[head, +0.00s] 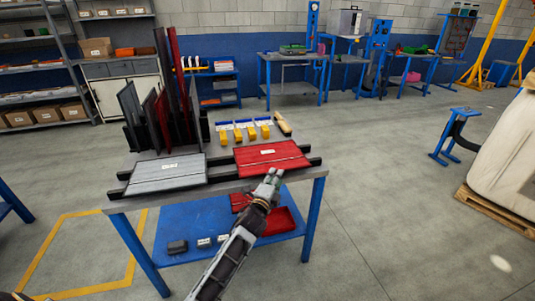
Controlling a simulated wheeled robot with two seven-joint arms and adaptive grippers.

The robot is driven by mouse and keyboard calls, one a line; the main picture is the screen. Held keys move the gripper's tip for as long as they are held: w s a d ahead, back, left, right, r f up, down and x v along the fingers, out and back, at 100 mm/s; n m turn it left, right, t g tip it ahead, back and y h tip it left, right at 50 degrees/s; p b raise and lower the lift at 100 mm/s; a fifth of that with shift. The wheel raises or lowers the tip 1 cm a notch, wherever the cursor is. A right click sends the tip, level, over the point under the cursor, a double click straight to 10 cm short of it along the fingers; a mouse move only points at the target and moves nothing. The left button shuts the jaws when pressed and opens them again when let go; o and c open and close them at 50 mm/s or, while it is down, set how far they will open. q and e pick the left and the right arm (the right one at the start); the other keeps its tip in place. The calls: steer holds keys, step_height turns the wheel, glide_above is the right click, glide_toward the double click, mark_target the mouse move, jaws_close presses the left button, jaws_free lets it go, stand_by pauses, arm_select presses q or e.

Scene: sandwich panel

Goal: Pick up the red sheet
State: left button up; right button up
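The red sheet (285,162) lies flat on two dark rails at the right of the workbench top, with a small white label on it. The sheet looks level and resting on the rails.
A grey sheet (165,177) lies left of the red one. Upright dark and red panels (160,112) stand behind it. Several yellow-handled tools (238,133) lie behind the red sheet. The lower blue shelf (195,215) holds red trays and small blocks.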

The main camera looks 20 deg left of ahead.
arm_select(q)
steer(key=shift+w, duration=0.15)
arm_select(e)
steer(key=shift+f, duration=0.1)
arm_select(q)
steer(key=shift+w+d+f+b, duration=0.1)
steer(key=shift+w+b, duration=0.1)
steer(key=shift+w, duration=0.6)
steer(key=shift+w+a+f+b, duration=0.1)
steer(key=shift+w+b, duration=0.15)
steer(key=shift+w, duration=0.6)
steer(key=shift+w+d+f+b, duration=0.1)
steer(key=shift+w+b, duration=0.1)
steer(key=shift+w, duration=0.6)
arm_select(e)
steer(key=shift+w+a+r, duration=0.15)
steer(key=shift+r, duration=0.45)
steer(key=shift+w+a+r, duration=0.1)
steer(key=shift+a+r, duration=0.05)
steer(key=shift+r, duration=0.4)
arm_select(q)
jaws_close()
steer(key=shift+r, duration=0.1)
